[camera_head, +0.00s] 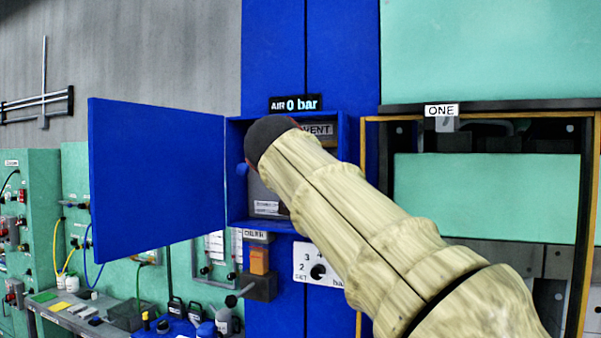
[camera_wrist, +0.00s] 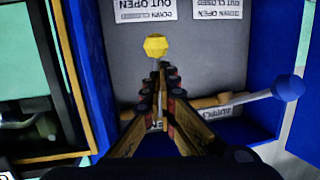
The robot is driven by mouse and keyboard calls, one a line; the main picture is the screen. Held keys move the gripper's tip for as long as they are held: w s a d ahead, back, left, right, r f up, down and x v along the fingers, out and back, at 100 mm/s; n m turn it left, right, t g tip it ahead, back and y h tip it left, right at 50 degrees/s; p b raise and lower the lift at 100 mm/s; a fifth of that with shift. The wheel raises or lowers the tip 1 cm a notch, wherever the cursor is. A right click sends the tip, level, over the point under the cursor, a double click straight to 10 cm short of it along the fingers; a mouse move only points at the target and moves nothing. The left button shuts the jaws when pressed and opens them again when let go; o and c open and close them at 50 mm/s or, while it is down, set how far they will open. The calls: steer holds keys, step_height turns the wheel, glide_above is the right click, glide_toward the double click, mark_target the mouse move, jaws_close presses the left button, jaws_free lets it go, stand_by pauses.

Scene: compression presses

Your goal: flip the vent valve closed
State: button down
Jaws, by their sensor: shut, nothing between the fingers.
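An open blue cabinet (camera_head: 233,205) holds the valves, with a VENT label (camera_head: 318,130) at its top. The wrist view sees the cabinet upside down. There a yellow knob (camera_wrist: 155,46) on a short grey stem stands just beyond my fingertips; I cannot tell whether they touch. I cannot read a VENT label on it. A blue knob (camera_wrist: 288,86) on a grey lever sticks out at the right, and also shows at the left in the head view (camera_head: 242,169). My gripper (camera_wrist: 160,78) is shut and empty. In the head view my arm hides the fingers and most of the interior.
The blue cabinet door (camera_head: 155,185) stands wide open at the left. Labels reading DOWN OPEN, OUT CLOSED (camera_wrist: 145,10) are on the grey back panel. A display (camera_head: 296,104) reads AIR 0 bar. A numbered dial (camera_head: 317,270) sits below. The press marked ONE (camera_head: 441,110) is at the right.

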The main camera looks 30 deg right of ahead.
steer(key=shift+w+d+f+t+h+b, duration=0.35)
steer(key=shift+d+f+t+h+b, duration=0.25)
steer(key=shift+b, duration=2.1)
steer(key=shift+w+t+b, duration=0.1)
steer(key=shift+t+b, duration=0.2)
steer(key=shift+b, duration=0.95)
steer(key=shift+w+d+n+h+b, duration=0.15)
steer(key=shift+n+h+b, duration=0.15)
steer(key=shift+b, duration=0.2)
